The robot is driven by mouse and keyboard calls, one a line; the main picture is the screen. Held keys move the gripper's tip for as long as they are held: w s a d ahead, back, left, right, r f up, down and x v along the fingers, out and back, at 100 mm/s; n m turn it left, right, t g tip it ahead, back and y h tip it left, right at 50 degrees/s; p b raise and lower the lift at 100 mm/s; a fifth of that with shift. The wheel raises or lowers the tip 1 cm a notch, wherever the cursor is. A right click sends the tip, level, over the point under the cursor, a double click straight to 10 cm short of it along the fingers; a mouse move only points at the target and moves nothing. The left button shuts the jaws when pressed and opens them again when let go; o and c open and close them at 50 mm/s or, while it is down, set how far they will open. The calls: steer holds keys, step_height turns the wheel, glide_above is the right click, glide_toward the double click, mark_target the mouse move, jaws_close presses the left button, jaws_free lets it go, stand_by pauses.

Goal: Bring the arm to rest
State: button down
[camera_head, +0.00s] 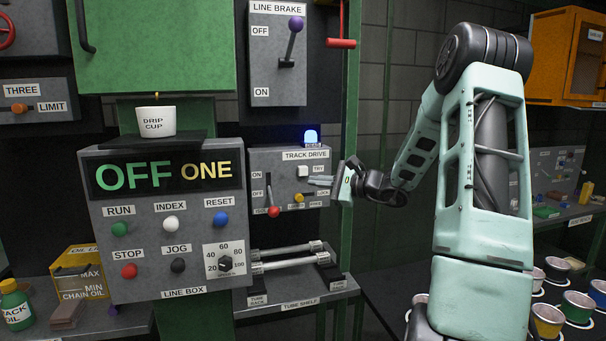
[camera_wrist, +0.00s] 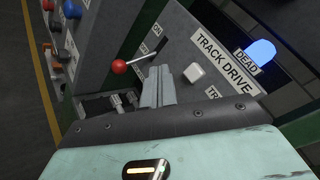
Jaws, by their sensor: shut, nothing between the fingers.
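My arm (camera_head: 483,160) reaches from the right side of the head view toward the grey track drive box (camera_head: 262,160). My gripper (camera_head: 322,181) is shut and empty, with its fingers in front of the right part of that box. In the wrist view the shut fingers (camera_wrist: 158,86) lie side by side, between the red lever knob (camera_wrist: 119,67) and the white button (camera_wrist: 194,73). I cannot tell whether the fingertips touch the box. The red-knobbed lever (camera_head: 273,211) points down. The blue lamp (camera_head: 311,137) on top is lit.
The line box (camera_head: 165,278) reads OFF ONE and stands left of the track drive. Tubes (camera_head: 285,258) lie on the shelf below. A green post (camera_head: 350,120) stands close behind my gripper. Several pots (camera_head: 548,318) stand on the right bench beside my arm.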

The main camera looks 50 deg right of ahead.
stand_by(0.8)
steer(key=s+a+f+n+g+y, duration=0.25)
steer(key=a+n+g, duration=0.35)
steer(key=a, duration=1.1)
steer(key=s+a+f+n+g+y, duration=0.1)
steer(key=a+f+n+g+y, duration=0.4)
steer(key=a, duration=1.2)
steer(key=s+a+f+n+g+h, duration=0.1)
steer(key=s+a+n+g+h, duration=0.1)
steer(key=s+n, duration=0.4)
steer(key=s+a+f+n+g+h+b, duration=0.1)
steer(key=s+a+n+h, duration=0.4)
steer(key=s, duration=0.5)
steer(key=s+a+f+n+g+h+b, duration=0.1)
steer(key=s+a+f+n+g+h, duration=0.1)
steer(key=s+a+n, duration=0.5)
steer(key=shift+s+a+f+n+g+h, duration=0.15)
steer(key=shift+s+f+n+g+h, duration=0.25)
steer(key=shift+n+h, duration=0.7)
